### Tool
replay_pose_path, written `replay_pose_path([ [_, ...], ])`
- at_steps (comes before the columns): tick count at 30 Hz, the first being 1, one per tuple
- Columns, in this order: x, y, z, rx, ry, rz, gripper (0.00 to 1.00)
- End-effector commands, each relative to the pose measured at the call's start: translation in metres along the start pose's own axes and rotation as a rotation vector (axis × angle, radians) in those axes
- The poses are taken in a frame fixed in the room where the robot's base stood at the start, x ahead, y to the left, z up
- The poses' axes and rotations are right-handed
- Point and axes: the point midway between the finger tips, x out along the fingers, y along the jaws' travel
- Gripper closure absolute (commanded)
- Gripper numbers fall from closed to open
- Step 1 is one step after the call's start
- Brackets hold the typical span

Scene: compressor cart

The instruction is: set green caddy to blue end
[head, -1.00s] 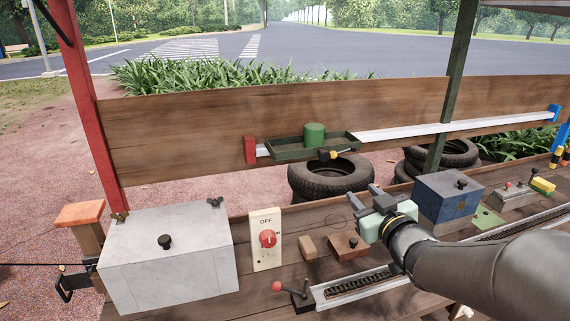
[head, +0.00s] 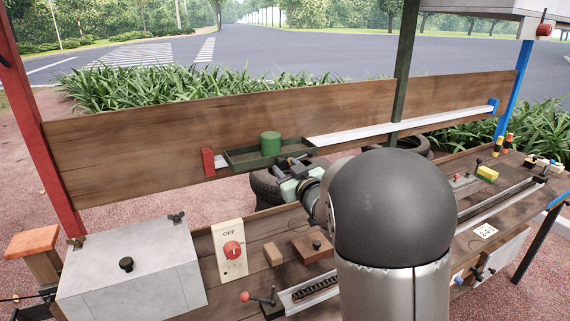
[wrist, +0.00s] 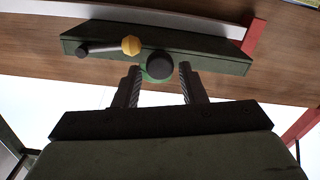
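The green caddy (head: 238,163), a shallow tray, sits on the pale rail (head: 400,123) close to the red end stop (head: 208,162). A green cylinder (head: 271,143) stands in it. The blue end stop (head: 494,105) is at the far right of the rail. My gripper (wrist: 159,70) is open at the caddy's front. In the wrist view a dark round knob (wrist: 160,64) on the caddy (wrist: 215,60) shows between its fingertips; I cannot tell whether they touch it. A lever with a yellow knob (wrist: 131,45) lies beside it. The red stop (wrist: 254,36) is right there.
A wooden backboard (head: 120,150) runs behind the rail, and a green post (head: 404,70) stands at its right half. The bench below holds a grey box (head: 135,270), an OFF switch panel (head: 230,250) and wooden blocks (head: 313,247). My arm hides the bench's middle.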

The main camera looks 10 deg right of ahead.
Motion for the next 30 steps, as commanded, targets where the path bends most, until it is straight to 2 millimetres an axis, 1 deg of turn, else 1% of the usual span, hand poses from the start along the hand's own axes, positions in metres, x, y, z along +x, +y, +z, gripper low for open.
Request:
replay_pose_path([
  [1,0.0060,-0.0001,-0.0004,-0.001,-0.001,-0.001,0.63],
  [5,0.0137,0.0002,0.0000,-0.001,0.000,0.000,0.63],
  [14,0.0153,0.0003,0.0004,0.000,0.000,0.001,0.63],
  [15,0.0152,0.0003,0.0004,0.000,0.000,0.001,0.74],
  [18,0.0151,0.0002,0.0003,0.000,0.000,0.001,1.00],
  [26,0.0151,0.0014,0.0012,-0.001,0.000,0.000,1.00],
  [30,0.0153,0.0057,0.0031,-0.001,0.000,0.000,1.00],
])
